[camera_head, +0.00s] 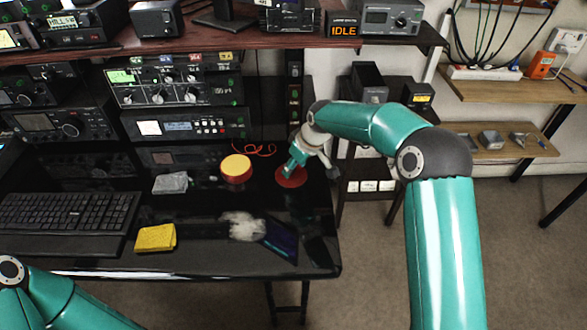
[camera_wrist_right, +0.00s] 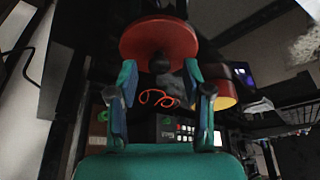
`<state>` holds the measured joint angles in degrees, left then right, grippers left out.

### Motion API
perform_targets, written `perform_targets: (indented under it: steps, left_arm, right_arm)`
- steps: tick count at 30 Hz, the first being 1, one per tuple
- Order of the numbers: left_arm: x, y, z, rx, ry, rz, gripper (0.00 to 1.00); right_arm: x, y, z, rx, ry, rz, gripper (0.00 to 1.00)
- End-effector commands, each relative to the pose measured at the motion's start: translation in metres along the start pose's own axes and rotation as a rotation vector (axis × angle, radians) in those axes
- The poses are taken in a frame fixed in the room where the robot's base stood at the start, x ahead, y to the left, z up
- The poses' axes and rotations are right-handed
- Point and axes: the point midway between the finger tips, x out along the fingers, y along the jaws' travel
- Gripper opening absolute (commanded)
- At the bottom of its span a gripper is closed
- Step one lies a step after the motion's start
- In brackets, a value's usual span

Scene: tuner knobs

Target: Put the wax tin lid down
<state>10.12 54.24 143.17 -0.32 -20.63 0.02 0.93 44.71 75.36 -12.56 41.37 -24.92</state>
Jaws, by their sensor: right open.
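The wax tin lid is a flat red disc (camera_head: 292,180) on the right part of the black desk. In the right wrist view the red lid (camera_wrist_right: 152,38) shows with a dark knob between the fingertips in the picture. My right gripper (camera_head: 291,168) is just over the lid and partly covers it; in the wrist view its fingers (camera_wrist_right: 160,75) stand apart. I cannot tell whether they touch the knob. The red wax tin with yellow wax (camera_head: 237,167) stands open, left of the lid; it also shows in the wrist view (camera_wrist_right: 225,94). My left gripper is out of view.
A red cord (camera_head: 258,150) lies behind the tin and lid. A grey cloth (camera_head: 171,183), a yellow sponge (camera_head: 155,238), a white fluffy clump (camera_head: 243,226) and a keyboard (camera_head: 70,212) lie on the desk. Radios (camera_head: 190,126) line the back. The desk's right edge is close to the lid.

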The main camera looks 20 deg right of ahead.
Motion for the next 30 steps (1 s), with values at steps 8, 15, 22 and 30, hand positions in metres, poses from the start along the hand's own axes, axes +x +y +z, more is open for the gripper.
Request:
perform_targets:
  steps: [8,15,22,30]
  left_arm:
    - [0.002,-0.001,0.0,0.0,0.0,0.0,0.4]
    - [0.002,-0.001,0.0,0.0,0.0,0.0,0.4]
    - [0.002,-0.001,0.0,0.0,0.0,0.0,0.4]
    - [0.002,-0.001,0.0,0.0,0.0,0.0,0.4]
  right_arm:
    - [-0.058,0.0,-0.001,0.0,0.004,0.002,0.5]
    - [-0.092,0.0,0.0,-0.001,0.002,0.0,0.5]
    - [-0.1,0.0,0.0,-0.001,0.0,0.0,0.5]
    - [-0.099,0.0,0.0,0.0,0.0,0.0,0.5]
